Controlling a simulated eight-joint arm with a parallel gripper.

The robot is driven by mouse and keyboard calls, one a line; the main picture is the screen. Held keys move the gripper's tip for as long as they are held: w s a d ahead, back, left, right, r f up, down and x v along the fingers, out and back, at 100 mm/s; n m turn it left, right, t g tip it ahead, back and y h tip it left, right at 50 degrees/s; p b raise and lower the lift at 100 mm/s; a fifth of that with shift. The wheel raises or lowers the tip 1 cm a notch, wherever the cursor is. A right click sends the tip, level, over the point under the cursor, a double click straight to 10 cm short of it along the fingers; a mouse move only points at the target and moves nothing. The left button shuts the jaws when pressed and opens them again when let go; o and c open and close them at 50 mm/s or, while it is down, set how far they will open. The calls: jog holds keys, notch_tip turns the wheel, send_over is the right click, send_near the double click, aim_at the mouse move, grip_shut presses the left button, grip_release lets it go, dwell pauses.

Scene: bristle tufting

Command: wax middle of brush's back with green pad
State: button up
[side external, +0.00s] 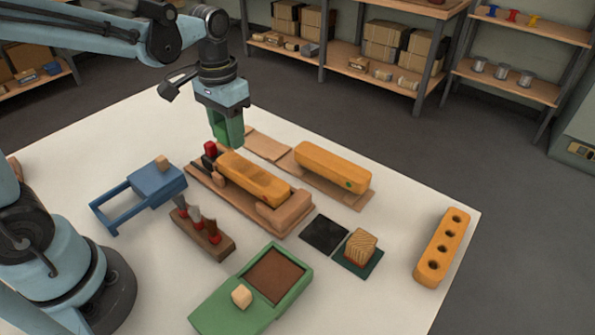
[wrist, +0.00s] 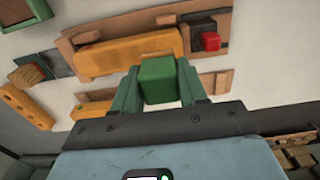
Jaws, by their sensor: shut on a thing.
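My gripper (side external: 228,140) has green fingers and hangs above the bench, behind the red-knobbed end of a wooden holder (side external: 292,217). In the wrist view my gripper (wrist: 159,88) is shut on the green pad (wrist: 158,79), a small block between the fingers. An orange wooden block, seemingly the brush's back (side external: 252,178), lies lengthwise in the holder. It also shows in the wrist view (wrist: 125,52), beyond the pad. The pad looks raised and clear of it. Any wax on the block or on the pad's hidden face cannot be told.
Another orange block (side external: 332,166) lies on a board behind the holder. A holed orange block (side external: 442,248) lies at right. A green open box (side external: 215,307), a tool rack (side external: 203,235), a blue frame (side external: 150,187), a black mat (side external: 325,235) and a grained block (side external: 361,247) surround the holder.

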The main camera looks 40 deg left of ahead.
notch_tip(320, 180, down, 3)
jog(key=shift+f, duration=0.15)
jog(key=shift+d+f, duration=0.15)
jog(key=shift+f, duration=0.2)
jog(key=shift+d+r, duration=0.2)
jog(key=shift+d, duration=1.55)
jog(key=shift+d+r, duration=0.15)
jog(key=shift+d, duration=1.55)
jog(key=shift+d+r, duration=0.2)
jog(key=shift+d, duration=1.55)
jog(key=a, duration=0.3)
jog(key=shift+s+a+r, duration=0.1)
jog(key=shift+a+r, duration=0.05)
jog(key=shift+a, duration=3.4)
jog(key=shift+a+f, duration=0.35)
jog(key=shift+f, duration=0.1)
notch_tip(320, 180, up, 2)
jog(key=shift+r, duration=2.7)
jog(key=shift+f, duration=0.1)
